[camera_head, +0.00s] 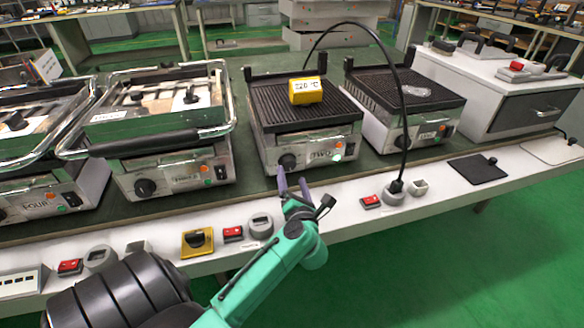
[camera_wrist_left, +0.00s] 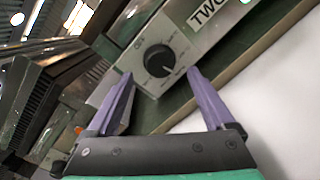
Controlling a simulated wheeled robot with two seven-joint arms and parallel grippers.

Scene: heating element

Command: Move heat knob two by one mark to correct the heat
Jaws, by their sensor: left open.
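Heat knob two (camera_head: 287,161) is a round black dial on the front panel of the heater labelled TWO (camera_head: 312,150), in the middle of the head view. In the left wrist view the knob (camera_wrist_left: 159,60) shows with a dial scale around it; its small marks are too blurred to read. My left gripper (camera_head: 293,184) is open and empty just in front of and below the knob. In the left wrist view its two purple fingers (camera_wrist_left: 160,77) stand apart on either side of the knob's lower part, with no contact visible. My right gripper is not in view.
A yellow block reading 220 °C (camera_head: 306,91) sits on heater two's ribbed plate. Heater three (camera_head: 160,170) stands to its left, another heater (camera_head: 405,100) to its right. A black cable (camera_head: 402,120) runs down to a socket on the white bench edge (camera_head: 340,200).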

